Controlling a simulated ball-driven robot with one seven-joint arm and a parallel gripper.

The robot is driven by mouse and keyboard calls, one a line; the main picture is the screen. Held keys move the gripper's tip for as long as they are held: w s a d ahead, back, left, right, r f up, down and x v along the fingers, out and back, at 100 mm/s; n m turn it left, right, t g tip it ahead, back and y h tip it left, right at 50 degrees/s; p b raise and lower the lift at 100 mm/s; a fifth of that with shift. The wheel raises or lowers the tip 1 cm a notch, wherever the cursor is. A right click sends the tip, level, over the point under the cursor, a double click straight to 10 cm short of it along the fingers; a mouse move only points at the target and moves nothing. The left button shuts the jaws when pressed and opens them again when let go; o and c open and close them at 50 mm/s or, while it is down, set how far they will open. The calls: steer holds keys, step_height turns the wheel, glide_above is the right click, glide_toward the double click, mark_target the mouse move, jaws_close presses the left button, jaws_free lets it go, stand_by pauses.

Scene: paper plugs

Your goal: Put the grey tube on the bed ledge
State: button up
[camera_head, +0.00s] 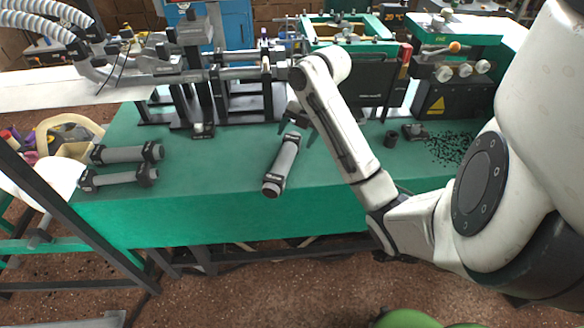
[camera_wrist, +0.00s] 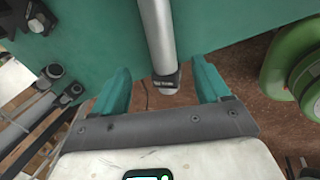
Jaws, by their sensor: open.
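A grey tube (camera_head: 284,160) with black end collars is at the middle of the green bed ledge (camera_head: 215,178), slanting toward its front edge. My gripper (camera_head: 298,116) is open over the tube's far end, partly hidden by my arm. In the wrist view the tube (camera_wrist: 157,35) runs between my two teal fingers (camera_wrist: 163,88), with a gap on each side. There its collared end shows past the green edge, over the floor. I cannot tell whether the whole tube rests on the ledge.
Two similar grey tubes, an upper one (camera_head: 125,154) and a lower one (camera_head: 118,178), lie at the ledge's left end. Machine parts stand along the back. A small black cup (camera_head: 391,139) and black granules (camera_head: 450,148) are at the right. The ledge between is clear.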

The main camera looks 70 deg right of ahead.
steer(key=w+a+f+m+y, duration=0.1)
steer(key=w+a+f+m, duration=0.15)
steer(key=a, duration=0.45)
steer(key=w+a+f+m, duration=0.2)
steer(key=w+a+m, duration=0.1)
steer(key=a, duration=0.4)
steer(key=w+a+f+m+y, duration=0.1)
steer(key=w+a+f+m, duration=0.2)
steer(key=a, duration=0.5)
steer(key=s+a+f+m+g, duration=0.1)
steer(key=s+a+f+m, duration=0.4)
steer(key=s+a, duration=0.35)
steer(key=s+f+m+g+h, duration=0.1)
steer(key=s+f+m+h, duration=0.1)
steer(key=s+m, duration=0.3)
steer(key=s+a, duration=0.1)
steer(key=s, duration=0.1)
steer(key=shift+s+f+g, duration=0.2)
steer(key=shift+s+g, duration=0.1)
steer(key=shift+s, duration=0.05)
